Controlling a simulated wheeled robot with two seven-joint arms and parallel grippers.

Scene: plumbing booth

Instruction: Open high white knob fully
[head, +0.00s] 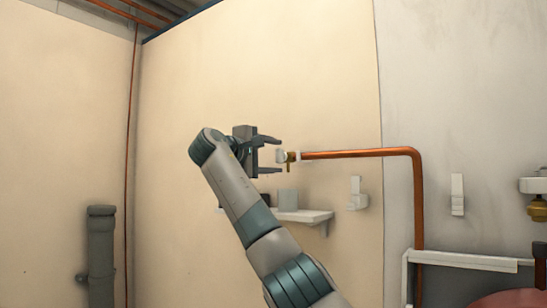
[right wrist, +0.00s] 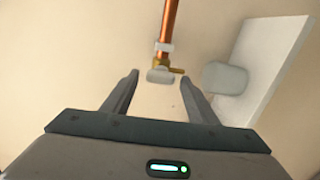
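The white knob (head: 281,156) sits at the left end of a copper pipe, on a small brass valve (head: 291,157) high on the cream wall. In the right wrist view the knob (right wrist: 160,76) lies just beyond the fingertips, roughly midway between them. My right gripper (head: 276,155) is open, with one finger above and one below the knob's level in the head view. It also shows in the right wrist view (right wrist: 158,82), its fingers apart and nothing between them. I cannot tell any contact with the knob. My left gripper is not in view.
The copper pipe (head: 360,153) runs right, then bends down. A white shelf (head: 305,216) with a grey cup (head: 288,198) is below the gripper. White wall brackets (head: 457,194) hang to the right. A grey pipe (head: 101,255) stands at lower left. The upper wall is clear.

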